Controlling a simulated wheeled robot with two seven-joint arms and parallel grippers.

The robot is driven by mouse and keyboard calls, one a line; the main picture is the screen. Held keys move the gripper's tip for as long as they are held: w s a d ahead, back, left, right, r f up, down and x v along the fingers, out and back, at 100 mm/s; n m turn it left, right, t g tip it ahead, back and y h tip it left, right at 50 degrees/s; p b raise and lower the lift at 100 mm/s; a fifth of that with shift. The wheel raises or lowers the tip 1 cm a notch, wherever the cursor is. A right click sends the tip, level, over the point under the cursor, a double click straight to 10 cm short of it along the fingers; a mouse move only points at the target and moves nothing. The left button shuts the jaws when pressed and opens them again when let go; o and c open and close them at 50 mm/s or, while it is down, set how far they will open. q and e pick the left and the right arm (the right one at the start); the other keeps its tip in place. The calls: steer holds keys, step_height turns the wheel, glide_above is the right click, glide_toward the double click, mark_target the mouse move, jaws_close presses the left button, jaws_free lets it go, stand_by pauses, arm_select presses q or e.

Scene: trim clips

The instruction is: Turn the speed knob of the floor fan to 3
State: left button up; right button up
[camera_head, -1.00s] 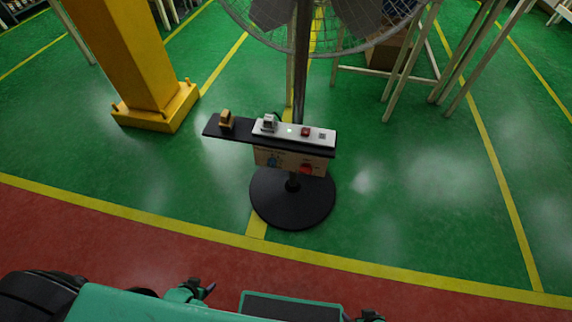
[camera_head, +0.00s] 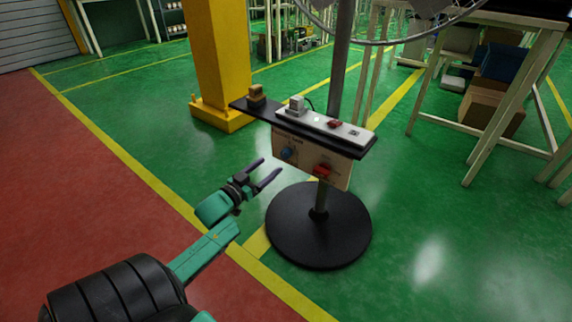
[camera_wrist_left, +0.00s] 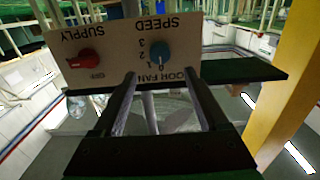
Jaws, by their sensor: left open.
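The floor fan's panel (camera_head: 307,158) hangs under a dark shelf on the fan's pole. The blue speed knob (camera_head: 288,154) is on the panel's left part. In the left wrist view the panel is upside down, and the blue knob (camera_wrist_left: 159,52) sits by the word SPEED and the marks 0 to 3. Its pointer seems to face 0, but it is small. My left gripper (camera_head: 270,168) is open and empty, in front of and below the panel's left side. In the wrist view its fingers (camera_wrist_left: 158,76) point toward the knob, apart from it. My right gripper is out of view.
A red supply switch (camera_head: 322,171) is on the panel's right part. A white power strip (camera_head: 325,124) with plugs lies on the shelf. The fan's round black base (camera_head: 318,228) stands on the floor. A yellow column (camera_head: 219,62) is behind left.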

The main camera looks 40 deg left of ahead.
mark_target(284, 154)
arm_select(q)
steer(key=w+b, duration=0.1)
steer(key=w, duration=0.1)
steer(key=w+b, duration=0.1)
steer(key=w, duration=0.4)
steer(key=shift+w+a+f+b, duration=0.1)
steer(key=shift+w+f+b, duration=0.15)
steer(key=shift+b, duration=0.15)
steer(key=shift+w+r, duration=0.1)
steer(key=shift+w, duration=0.2)
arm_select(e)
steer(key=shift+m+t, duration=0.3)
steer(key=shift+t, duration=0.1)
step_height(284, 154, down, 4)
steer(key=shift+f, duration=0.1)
arm_select(q)
steer(key=shift+c, duration=0.3)
jaws_close()
